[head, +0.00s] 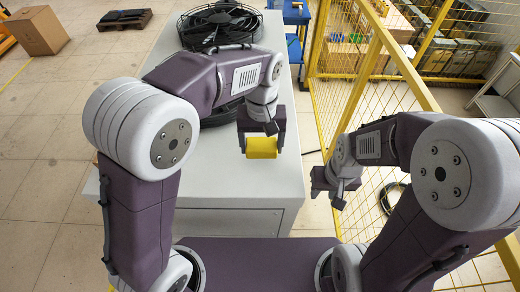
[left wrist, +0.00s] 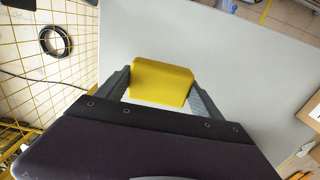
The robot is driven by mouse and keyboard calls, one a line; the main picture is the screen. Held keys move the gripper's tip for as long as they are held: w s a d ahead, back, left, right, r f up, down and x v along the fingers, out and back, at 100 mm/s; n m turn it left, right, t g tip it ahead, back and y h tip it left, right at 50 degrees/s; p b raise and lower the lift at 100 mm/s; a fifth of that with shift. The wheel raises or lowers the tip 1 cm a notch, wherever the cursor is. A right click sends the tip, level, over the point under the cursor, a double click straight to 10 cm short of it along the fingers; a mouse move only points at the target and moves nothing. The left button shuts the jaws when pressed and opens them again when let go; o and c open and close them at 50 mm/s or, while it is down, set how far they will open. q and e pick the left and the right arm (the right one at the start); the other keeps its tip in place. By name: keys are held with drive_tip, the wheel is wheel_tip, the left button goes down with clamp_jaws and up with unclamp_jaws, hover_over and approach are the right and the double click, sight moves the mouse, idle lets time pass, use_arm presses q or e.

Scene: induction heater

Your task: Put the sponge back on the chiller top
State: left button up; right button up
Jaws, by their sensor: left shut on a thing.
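The yellow sponge (head: 262,148) is between the fingers of my left gripper (head: 261,145), which is shut on it. In the left wrist view the sponge (left wrist: 161,82) spans the gap between both fingers of my left gripper (left wrist: 160,90). The light grey chiller top (head: 225,180) lies below them; the gap between sponge and top is hard to tell. My right gripper (head: 336,190) hangs to the right of the chiller, away from the sponge; its finger gap is too small to tell.
Black fans (head: 220,27) stand at the far end of the chiller top. A yellow mesh fence (head: 350,80) runs along the right. A cardboard box (head: 39,31) is on the floor at far left. The near part of the chiller top is clear.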

sight(260, 157)
use_arm(q)
drive_tip(key=shift+w+a+f, duration=0.15)
drive_tip(key=shift+w+a, duration=0.05)
drive_tip(key=shift+a, duration=0.05)
drive_tip(key=shift+s, duration=0.3)
drive_tip(key=f, duration=0.1)
drive_tip(key=s+f+p, duration=0.1)
drive_tip(key=f, duration=0.1)
drive_tip(key=shift+d+f, duration=0.1)
drive_tip(key=shift+w+f, duration=0.25)
drive_tip(key=shift+f, duration=0.05)
drive_tip(key=shift+w, duration=0.25)
drive_tip(key=shift+s+f, duration=0.1)
drive_tip(key=shift+f, duration=0.05)
drive_tip(key=o, duration=1.3)
drive_tip(key=shift+s, duration=0.25)
use_arm(e)
drive_tip(key=shift+s+r, duration=0.55)
drive_tip(key=shift+r, duration=0.05)
